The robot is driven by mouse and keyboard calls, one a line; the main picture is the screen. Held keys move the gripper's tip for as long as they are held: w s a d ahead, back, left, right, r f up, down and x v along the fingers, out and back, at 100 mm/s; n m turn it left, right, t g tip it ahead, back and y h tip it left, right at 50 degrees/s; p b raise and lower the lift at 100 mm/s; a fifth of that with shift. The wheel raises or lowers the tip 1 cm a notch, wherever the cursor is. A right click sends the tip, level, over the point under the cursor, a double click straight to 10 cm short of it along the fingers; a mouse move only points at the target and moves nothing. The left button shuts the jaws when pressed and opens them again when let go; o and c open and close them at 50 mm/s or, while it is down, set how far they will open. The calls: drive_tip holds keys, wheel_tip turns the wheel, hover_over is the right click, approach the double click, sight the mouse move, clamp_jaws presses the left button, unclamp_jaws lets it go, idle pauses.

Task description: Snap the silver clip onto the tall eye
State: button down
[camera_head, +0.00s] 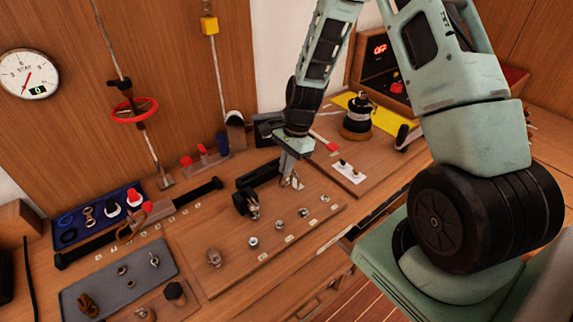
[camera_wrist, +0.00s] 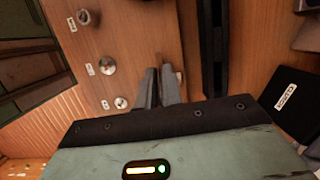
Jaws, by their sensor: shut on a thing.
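My gripper (camera_head: 289,183) points down over the right back part of the wooden board (camera_head: 222,282). Its two fingers (camera_wrist: 159,88) are close together in the wrist view. A small silvery piece (camera_head: 298,183) shows at the fingertips; it looks like the silver clip, mostly hidden by the fingers.
A row of metal fittings (camera_head: 252,242) with small labels runs along the board's front. A black roller-like part (camera_head: 245,202) stands left of my gripper. A blue tray (camera_head: 88,212) lies at left, with a long black bar (camera_head: 85,251) beside it. A black winch (camera_head: 358,118) stands behind at right.

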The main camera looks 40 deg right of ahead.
drive_tip(key=shift+d+f, duration=0.2)
drive_tip(key=shift+d, duration=0.45)
drive_tip(key=shift+d+f, duration=0.2)
drive_tip(key=shift+d, duration=0.45)
drive_tip(key=shift+d+r, duration=0.35)
drive_tip(key=shift+d, duration=0.25)
idle(0.5)
drive_tip(key=shift+r+p, duration=0.2)
drive_tip(key=shift+p, duration=0.15)
drive_tip(key=shift+a+r+p, duration=0.1)
drive_tip(key=shift+r+p, duration=0.55)
drive_tip(key=shift+r, duration=0.15)
drive_tip(key=c, duration=1.5)
unclamp_jaws()
drive_tip(key=b+v, duration=0.3)
drive_tip(key=v, duration=1.4)
drive_tip(key=shift+r, duration=0.15)
